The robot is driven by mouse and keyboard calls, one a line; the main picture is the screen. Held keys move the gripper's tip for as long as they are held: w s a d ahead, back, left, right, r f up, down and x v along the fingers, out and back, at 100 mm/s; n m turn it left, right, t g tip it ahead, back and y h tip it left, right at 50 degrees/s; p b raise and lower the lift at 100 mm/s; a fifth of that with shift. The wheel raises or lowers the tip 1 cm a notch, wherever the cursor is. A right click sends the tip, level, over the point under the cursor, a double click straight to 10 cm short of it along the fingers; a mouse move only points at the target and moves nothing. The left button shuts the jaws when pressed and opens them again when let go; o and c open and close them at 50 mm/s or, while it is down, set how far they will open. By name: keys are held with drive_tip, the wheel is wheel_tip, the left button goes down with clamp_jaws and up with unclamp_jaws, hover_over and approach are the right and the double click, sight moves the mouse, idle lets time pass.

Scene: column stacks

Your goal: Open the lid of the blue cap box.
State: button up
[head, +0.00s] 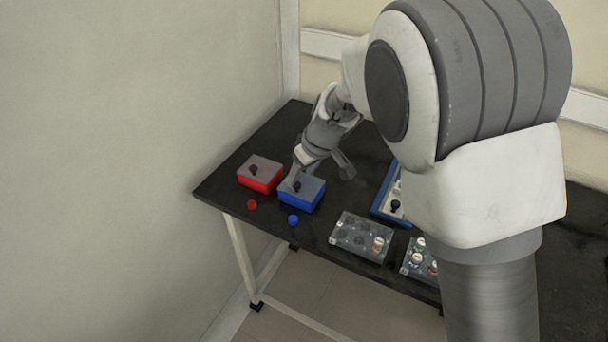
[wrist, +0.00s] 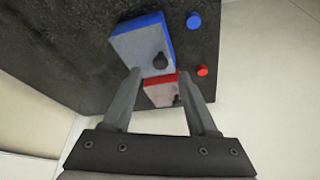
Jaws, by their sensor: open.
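The blue cap box (head: 302,197) stands on the black table with a grey lid on top, and a dark knob (head: 297,187) rises from the lid. The lid lies flat and shut on the box. My gripper (head: 320,172) is above and behind the blue box. In the wrist view my gripper (wrist: 158,83) is open, with nothing between its fingers. There the blue box (wrist: 143,46) and its knob (wrist: 160,61) lie beyond the fingertips. I cannot tell the exact height of the fingers above the lid.
A red box (head: 260,175) with a grey knobbed lid stands left of the blue one. A red cap (head: 252,204) and a blue cap (head: 293,220) lie near the table's front edge. Clear trays (head: 362,237) and a blue-framed tray (head: 378,205) are at right.

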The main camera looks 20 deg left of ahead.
sight(297, 184)
drive_tip(key=shift+x, duration=1.9)
clamp_jaws()
